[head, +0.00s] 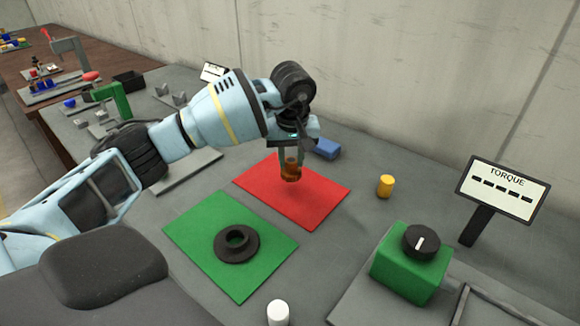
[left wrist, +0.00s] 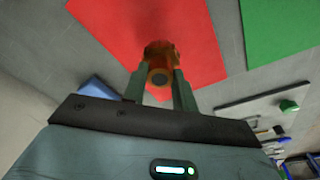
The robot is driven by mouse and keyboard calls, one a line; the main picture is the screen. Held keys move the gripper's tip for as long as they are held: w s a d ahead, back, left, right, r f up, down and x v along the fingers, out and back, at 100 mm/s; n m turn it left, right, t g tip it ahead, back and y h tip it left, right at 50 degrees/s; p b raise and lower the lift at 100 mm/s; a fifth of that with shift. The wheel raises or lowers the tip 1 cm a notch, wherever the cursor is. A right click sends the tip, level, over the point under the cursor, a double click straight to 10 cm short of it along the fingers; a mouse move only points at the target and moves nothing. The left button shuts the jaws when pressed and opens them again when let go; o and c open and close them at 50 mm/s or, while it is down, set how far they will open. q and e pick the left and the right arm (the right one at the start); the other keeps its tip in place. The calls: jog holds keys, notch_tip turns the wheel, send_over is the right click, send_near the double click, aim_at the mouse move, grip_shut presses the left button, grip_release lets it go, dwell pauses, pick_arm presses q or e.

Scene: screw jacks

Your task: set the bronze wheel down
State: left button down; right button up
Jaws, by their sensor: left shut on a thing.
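The bronze wheel (head: 291,171) is a small brown-orange piece held between the fingers of my left gripper (head: 290,158). In the head view it hangs above the red mat (head: 322,205); the exact gap below it is hard to tell. In the left wrist view the bronze wheel (left wrist: 160,62) shows between the two green-grey fingers of my left gripper (left wrist: 160,82), with the red mat (left wrist: 200,30) behind it. My right gripper is not in view.
A green mat (head: 190,240) with a black flanged ring (head: 236,243) lies nearer. A blue block (head: 326,149), a yellow cylinder (head: 385,186), a white cylinder (head: 278,313), a green box with a black knob (head: 410,275) and a TORQUE sign (head: 500,190) stand around.

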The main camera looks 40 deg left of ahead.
aim_at(290, 160)
pick_arm(q)
jog(key=shift+w+a, duration=0.3)
jog(key=shift+a, duration=0.05)
jog(key=shift+d+f, duration=0.1)
jog(key=shift+f, duration=1.6)
jog(key=shift+f, duration=0.1)
jog(key=c, duration=1.1)
grip_release()
jog(key=shift+s+f, duration=0.1)
jog(key=r, duration=0.4)
jog(key=s+r, duration=0.1)
jog(key=r, duration=0.3)
jog(key=d+r, duration=0.1)
jog(key=r, duration=0.3)
jog(key=shift+s+d+r, duration=0.1)
jog(key=shift+s, duration=0.1)
